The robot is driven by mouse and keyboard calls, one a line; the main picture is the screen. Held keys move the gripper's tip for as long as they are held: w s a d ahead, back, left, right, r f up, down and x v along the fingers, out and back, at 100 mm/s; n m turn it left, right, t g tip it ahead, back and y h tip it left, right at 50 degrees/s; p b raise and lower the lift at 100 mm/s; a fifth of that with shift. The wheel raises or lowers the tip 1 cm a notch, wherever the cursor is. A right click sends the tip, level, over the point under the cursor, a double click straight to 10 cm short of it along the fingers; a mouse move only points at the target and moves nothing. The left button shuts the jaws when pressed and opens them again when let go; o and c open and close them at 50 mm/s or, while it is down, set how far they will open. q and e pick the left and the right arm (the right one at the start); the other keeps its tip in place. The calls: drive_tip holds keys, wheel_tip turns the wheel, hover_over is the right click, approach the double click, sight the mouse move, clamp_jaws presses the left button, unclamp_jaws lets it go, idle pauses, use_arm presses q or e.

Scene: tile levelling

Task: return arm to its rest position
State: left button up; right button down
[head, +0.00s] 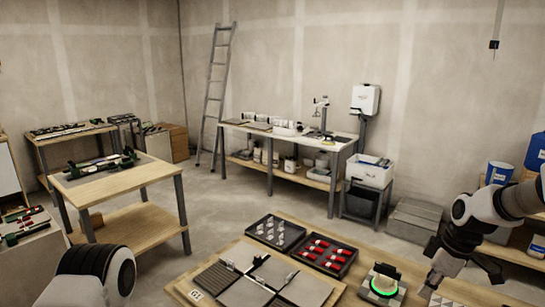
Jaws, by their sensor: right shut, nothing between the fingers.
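My right arm (490,207) comes in from the right edge and bends down over the near wooden table. Its gripper (429,288) is at the table's right part, to the right of a round device with a glowing green ring (384,281). The gripper is shut and looks empty. Its fingertips are small and hard to make out here. Of my left arm only a white and black link (97,275) shows at the lower left. The left gripper is out of view.
The near table (228,246) carries grey tiles (246,292), a black tray of clear clips (275,232) and a black tray of red pieces (325,254). Blue containers (498,173) stand at the right. A workbench (285,137) and ladder (216,85) are farther back.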

wheel_tip(320, 180, down, 9)
drive_tip(key=g+b, duration=0.1)
drive_tip(key=g, duration=0.1)
drive_tip(key=s+a+f+m+g+h+b, duration=0.1)
drive_tip(key=s+a+f+g+b, duration=0.15)
drive_tip(key=s+f, duration=0.9)
drive_tip(key=s+a+f+g+b, duration=0.2)
drive_tip(key=s+a+f+b, duration=0.2)
drive_tip(key=s+f, duration=0.75)
drive_tip(key=s+a+f+m+t+b, duration=0.2)
drive_tip(key=s+f+m, duration=0.4)
drive_tip(key=s+f, duration=0.45)
use_arm(q)
wheel_tip(320, 180, down, 10)
drive_tip(key=shift+w+d+r, duration=0.25)
drive_tip(key=shift+w, duration=0.2)
use_arm(e)
drive_tip(key=w+r+m+t, duration=0.1)
drive_tip(key=m, duration=0.1)
drive_tip(key=w+r+m+t+h, duration=0.1)
drive_tip(key=w+m+t, duration=0.1)
drive_tip(key=shift+w+d+r, duration=0.1)
drive_tip(key=shift+w+r, duration=0.15)
drive_tip(key=shift+r, duration=0.05)
drive_tip(key=c, duration=1.8)
unclamp_jaws()
drive_tip(key=shift+c, duration=0.2)
